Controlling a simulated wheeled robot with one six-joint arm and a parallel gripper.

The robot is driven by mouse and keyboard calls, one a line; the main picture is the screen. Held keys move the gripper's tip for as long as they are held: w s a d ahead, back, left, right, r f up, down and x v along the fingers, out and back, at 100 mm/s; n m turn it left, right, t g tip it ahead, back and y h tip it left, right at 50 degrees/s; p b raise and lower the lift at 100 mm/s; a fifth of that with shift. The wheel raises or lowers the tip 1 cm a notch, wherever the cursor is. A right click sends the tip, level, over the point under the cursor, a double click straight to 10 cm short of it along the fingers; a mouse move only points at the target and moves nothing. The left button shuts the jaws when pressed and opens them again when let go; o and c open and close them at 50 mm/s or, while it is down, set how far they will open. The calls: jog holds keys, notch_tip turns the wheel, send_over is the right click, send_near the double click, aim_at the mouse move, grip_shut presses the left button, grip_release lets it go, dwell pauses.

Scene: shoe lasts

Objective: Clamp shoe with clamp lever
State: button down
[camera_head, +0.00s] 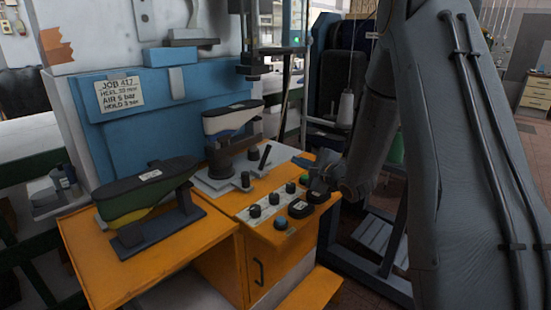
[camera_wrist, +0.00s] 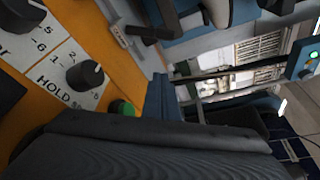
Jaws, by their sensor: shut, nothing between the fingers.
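One shoe (camera_head: 232,120), black on top with white and blue sides, sits upside down on a dark post on the grey clamp plate (camera_head: 228,182). The black clamp lever (camera_head: 265,157) stands tilted on that plate, right of the post. My gripper (camera_head: 318,172) is shut and empty, right of the lever and apart from it, above the right edge of the orange bench. A second shoe (camera_head: 148,190), black, green and yellow, rests on a stand at the left. The wrist view shows control knobs close by; I cannot make out the lever there.
The orange bench (camera_head: 205,245) carries a strip of black knobs (camera_head: 255,210) and push buttons, one blue (camera_head: 281,223). A green button (camera_wrist: 122,108) shows in the wrist view beside a HOLD knob (camera_wrist: 85,75). A blue panel with a job card (camera_head: 121,92) stands behind.

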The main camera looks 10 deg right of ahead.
aim_at(265, 157)
dwell(0.3)
jog(key=p+x, duration=0.1)
jog(key=x, duration=0.8)
jog(key=shift+w+a, duration=0.1)
jog(key=shift+w, duration=0.1)
jog(key=shift+w+a, duration=0.2)
jog(key=shift+a, duration=0.1)
jog(key=shift+s+a+r+p, duration=0.85)
jog(key=shift+s+a+r, duration=0.15)
jog(key=shift+a, duration=0.15)
